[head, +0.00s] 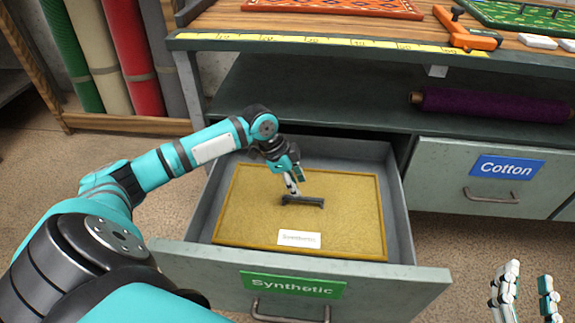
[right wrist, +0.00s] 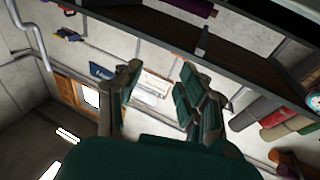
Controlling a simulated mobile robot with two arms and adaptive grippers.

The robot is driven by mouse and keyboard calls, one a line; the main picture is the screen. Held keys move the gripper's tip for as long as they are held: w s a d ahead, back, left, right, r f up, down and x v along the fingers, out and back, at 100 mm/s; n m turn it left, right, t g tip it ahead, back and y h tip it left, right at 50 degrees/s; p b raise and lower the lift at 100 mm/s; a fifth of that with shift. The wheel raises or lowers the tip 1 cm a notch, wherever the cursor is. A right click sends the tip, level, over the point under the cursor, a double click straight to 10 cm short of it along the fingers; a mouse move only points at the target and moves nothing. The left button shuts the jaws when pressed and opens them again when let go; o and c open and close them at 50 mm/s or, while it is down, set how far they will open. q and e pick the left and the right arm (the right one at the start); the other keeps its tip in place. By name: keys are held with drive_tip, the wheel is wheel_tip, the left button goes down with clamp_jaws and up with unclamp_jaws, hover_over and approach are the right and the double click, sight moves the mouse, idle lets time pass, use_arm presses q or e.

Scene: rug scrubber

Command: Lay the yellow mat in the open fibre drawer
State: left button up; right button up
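The yellow mat (head: 345,224) lies flat inside the open drawer labelled Synthetic (head: 205,262). It has a thin raised rim, a white label (head: 299,239) near its front edge and a dark bar handle (head: 312,202) at its middle. My left gripper (head: 293,190) reaches down over the mat, its fingertips at the left part of the handle. It is small and seen edge-on, so I cannot tell whether it grips the handle. My right gripper (head: 527,296) is open and empty at the lower right; its spread fingers also show in the right wrist view (right wrist: 158,100).
A closed Cotton drawer (head: 440,183) is to the right. A purple roll (head: 490,104) lies on the shelf above. The bench top (head: 330,22) holds an orange rug, a green rug and an orange tool (head: 468,32). Rolled rugs (head: 135,50) stand at the left.

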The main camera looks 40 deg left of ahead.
use_arm(q)
drive_tip(key=shift+p+v, duration=0.75)
drive_tip(key=shift+v, duration=2.1)
use_arm(e)
wheel_tip(320, 180, down, 8)
drive_tip(key=s+d+g+h, duration=0.1)
drive_tip(key=g, duration=0.4)
drive_tip(key=shift+s+d+h, duration=0.15)
drive_tip(key=shift+d+h, duration=0.1)
drive_tip(key=shift+h, duration=0.15)
